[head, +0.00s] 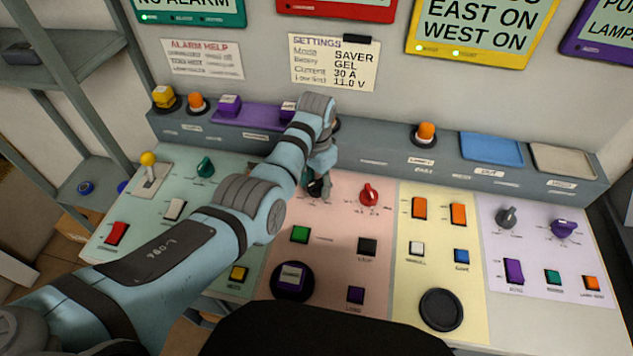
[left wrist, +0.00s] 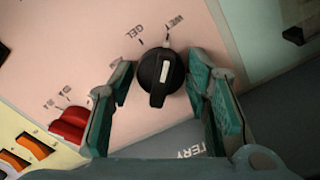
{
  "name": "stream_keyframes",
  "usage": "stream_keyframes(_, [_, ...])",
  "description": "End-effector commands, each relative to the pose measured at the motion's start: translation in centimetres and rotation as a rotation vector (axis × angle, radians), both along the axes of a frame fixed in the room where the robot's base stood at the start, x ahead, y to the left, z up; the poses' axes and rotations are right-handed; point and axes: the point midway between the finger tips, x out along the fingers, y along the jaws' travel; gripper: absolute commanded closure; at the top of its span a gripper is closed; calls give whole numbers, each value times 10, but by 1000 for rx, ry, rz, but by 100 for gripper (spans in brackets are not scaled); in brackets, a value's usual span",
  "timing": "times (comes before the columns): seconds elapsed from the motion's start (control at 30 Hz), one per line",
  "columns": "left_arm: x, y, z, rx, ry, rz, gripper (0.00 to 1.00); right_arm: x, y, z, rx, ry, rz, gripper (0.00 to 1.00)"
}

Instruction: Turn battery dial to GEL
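The battery dial (left wrist: 160,80) is a round black knob with a raised grip and a white mark on the pink panel. In the left wrist view its white mark points at the WET tick, and the GEL label (left wrist: 133,30) is beside WET. My left gripper (left wrist: 161,75) is open, with one finger on each side of the dial and small gaps to it. In the head view the left gripper (head: 319,180) reaches down over the dial, which it partly covers. The settings card (head: 335,63) on the wall reads Battery GEL. My right gripper is not in view.
A red dial (head: 369,194) stands right of the battery dial. A green button (head: 300,234) and a black switch (head: 367,246) lie nearer on the pink panel. A raised grey ledge (head: 375,148) with lamps runs behind. Yellow and lilac panels lie to the right.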

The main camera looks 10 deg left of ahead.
Motion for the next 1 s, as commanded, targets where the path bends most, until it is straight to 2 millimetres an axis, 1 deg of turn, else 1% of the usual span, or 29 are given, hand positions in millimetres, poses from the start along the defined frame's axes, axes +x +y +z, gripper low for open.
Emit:
stream_keyframes(0.03, [0, 0, 0, 0, 0, 0, 70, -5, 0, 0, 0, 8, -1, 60])
stream_keyframes(0.1, [0, 0, 0, -1, 1, 0, 81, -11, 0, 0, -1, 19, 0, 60])
stream_keyframes(0.17, [0, -1, 0, -1, 1, -1, 90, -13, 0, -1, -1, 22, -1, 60])
stream_keyframes(0.37, [0, -1, 0, -2, 1, 7, 90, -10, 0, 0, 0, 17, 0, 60])
stream_keyframes(0.57, [0, -2, 1, -2, 1, 61, 90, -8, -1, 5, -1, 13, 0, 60])
stream_keyframes(0.77, [0, -2, 1, -3, 2, 182, 90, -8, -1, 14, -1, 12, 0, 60])
stream_keyframes(1.0, [-1, -2, 1, -3, 3, 383, 90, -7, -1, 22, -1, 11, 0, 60])
